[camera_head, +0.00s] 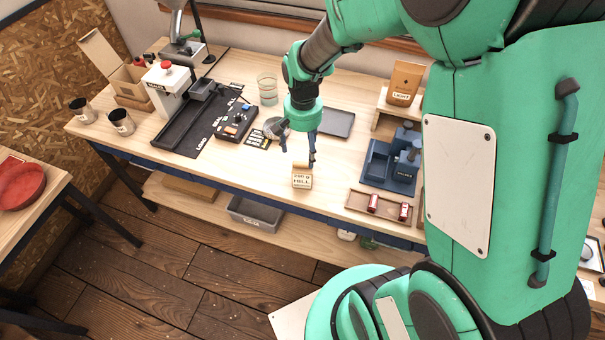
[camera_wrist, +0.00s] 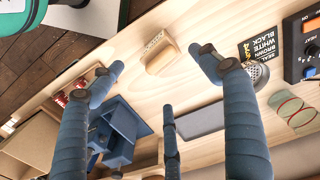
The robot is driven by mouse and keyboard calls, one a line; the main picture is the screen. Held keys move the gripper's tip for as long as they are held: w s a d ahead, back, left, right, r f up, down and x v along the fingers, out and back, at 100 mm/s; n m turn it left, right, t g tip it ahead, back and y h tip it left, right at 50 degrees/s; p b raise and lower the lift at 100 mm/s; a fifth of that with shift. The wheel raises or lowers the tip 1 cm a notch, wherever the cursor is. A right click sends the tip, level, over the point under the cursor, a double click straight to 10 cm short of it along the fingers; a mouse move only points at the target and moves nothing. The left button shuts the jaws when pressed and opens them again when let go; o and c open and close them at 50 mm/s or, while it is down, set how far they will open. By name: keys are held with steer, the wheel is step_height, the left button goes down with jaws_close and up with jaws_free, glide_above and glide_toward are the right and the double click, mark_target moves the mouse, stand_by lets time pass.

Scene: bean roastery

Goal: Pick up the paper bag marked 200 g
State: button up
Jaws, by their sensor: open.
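I cannot read a 200 g mark anywhere. A brown paper bag (camera_head: 404,84) with a pale label reading LIGHT stands upright on a small wooden stand at the back right in the head view. My gripper (camera_head: 299,146) is open and empty above the bench, left of and in front of that bag. In the wrist view its blue fingers are spread apart with nothing between them. A small wooden block sign (camera_head: 302,180) with a lettered face sits at the front edge, just below the fingers; it also shows in the wrist view (camera_wrist: 160,52).
The wooden stand (camera_head: 378,112) is behind a navy block-like fixture (camera_head: 377,170). A wooden tray (camera_head: 364,208) with two red-and-white items lies in front of it. A grey tray (camera_head: 338,122) lies behind my gripper. A control box (camera_head: 237,122) and two cups stand left.

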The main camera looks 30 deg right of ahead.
mark_target(303, 163)
steer(key=shift+f+b, duration=0.65)
steer(key=shift+f, duration=3.6)
steer(key=shift+f+b, duration=0.65)
steer(key=shift+f, duration=2)
steer(key=shift+c, duration=0.6)
steer(key=c, duration=1.5)
